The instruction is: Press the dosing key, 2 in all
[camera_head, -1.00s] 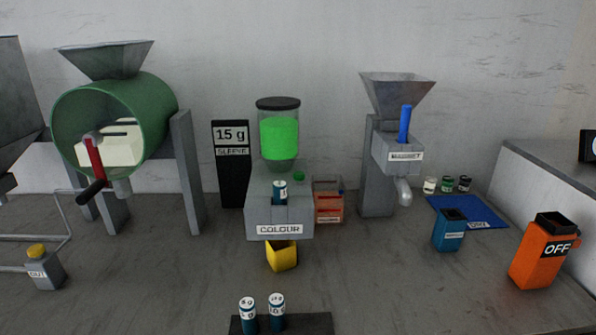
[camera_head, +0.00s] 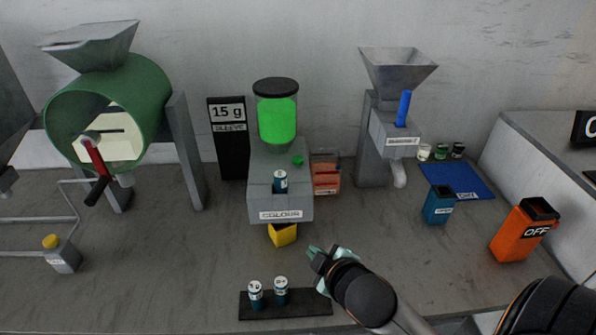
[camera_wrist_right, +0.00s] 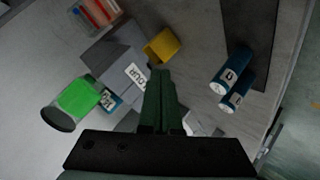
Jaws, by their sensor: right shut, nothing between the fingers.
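The grey COLOUR doser (camera_head: 280,195) stands mid-table with a clear jar of green colour (camera_head: 277,118) on top. A small green key (camera_head: 298,160) sits on its upper right; I take this as the dosing key. A blue cartridge (camera_head: 280,181) with a white label is set in the doser's front. A yellow cup (camera_head: 283,235) is beneath it. My right gripper (camera_head: 314,255) is shut and empty, in front of and below the doser, apart from the key. In the right wrist view its closed fingers (camera_wrist_right: 160,85) point toward the doser (camera_wrist_right: 112,60). My left gripper is out of view.
Two blue cartridges (camera_head: 256,294) stand in a black rack (camera_head: 310,303) at the front. A red-and-clear box (camera_head: 326,176) is beside the doser. A grey hopper machine (camera_head: 374,150), blue bin (camera_head: 438,205) and orange OFF bin (camera_head: 522,230) are to the right. A green drum (camera_head: 150,90) is left.

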